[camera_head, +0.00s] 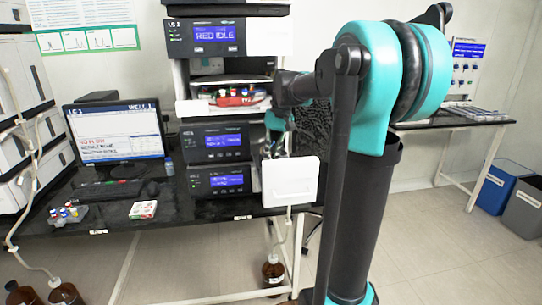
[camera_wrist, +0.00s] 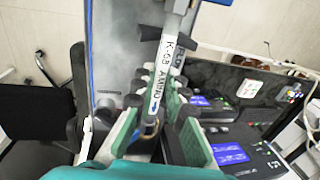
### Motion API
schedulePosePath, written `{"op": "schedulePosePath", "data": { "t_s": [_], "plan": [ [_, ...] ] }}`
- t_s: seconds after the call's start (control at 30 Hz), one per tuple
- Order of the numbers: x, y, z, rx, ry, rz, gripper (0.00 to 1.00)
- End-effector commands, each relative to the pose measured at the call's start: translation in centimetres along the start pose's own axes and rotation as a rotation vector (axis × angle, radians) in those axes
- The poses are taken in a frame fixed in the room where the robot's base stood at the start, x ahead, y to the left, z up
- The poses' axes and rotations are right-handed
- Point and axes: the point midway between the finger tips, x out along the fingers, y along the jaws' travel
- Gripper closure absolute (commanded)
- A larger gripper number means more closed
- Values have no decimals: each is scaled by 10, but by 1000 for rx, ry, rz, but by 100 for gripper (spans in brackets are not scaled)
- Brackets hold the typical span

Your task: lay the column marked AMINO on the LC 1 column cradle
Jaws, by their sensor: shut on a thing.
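In the head view my gripper (camera_head: 276,142) is in front of the right side of the LC 1 instrument stack (camera_head: 217,128), and the column cannot be made out there. I cannot pick out the LC 1 column cradle for certain; my arm hides part of the stack's right side.
A white square panel (camera_head: 290,182) is just below my gripper. An open bay with coloured items (camera_head: 238,97) is in the stack. A monitor (camera_head: 115,130), keyboard and small vial rack (camera_head: 67,213) stand on the black bench at left. Bins (camera_head: 502,186) stand at far right.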

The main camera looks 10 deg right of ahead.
Motion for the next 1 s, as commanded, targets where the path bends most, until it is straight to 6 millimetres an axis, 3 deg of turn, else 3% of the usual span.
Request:
{"op": "schedulePosePath", "data": {
  "t_s": [0.73, 0.77, 0.8, 0.93, 1.0],
  "plan": [
    [10, 2, 0, 0, 0, 0, 100],
    [10, 2, 0, 0, 0, 0, 85],
    [10, 2, 0, 0, 0, 0, 80],
    [10, 2, 0, 0, 0, 0, 64],
    [10, 2, 0, 0, 0, 0, 64]
  ]
}}
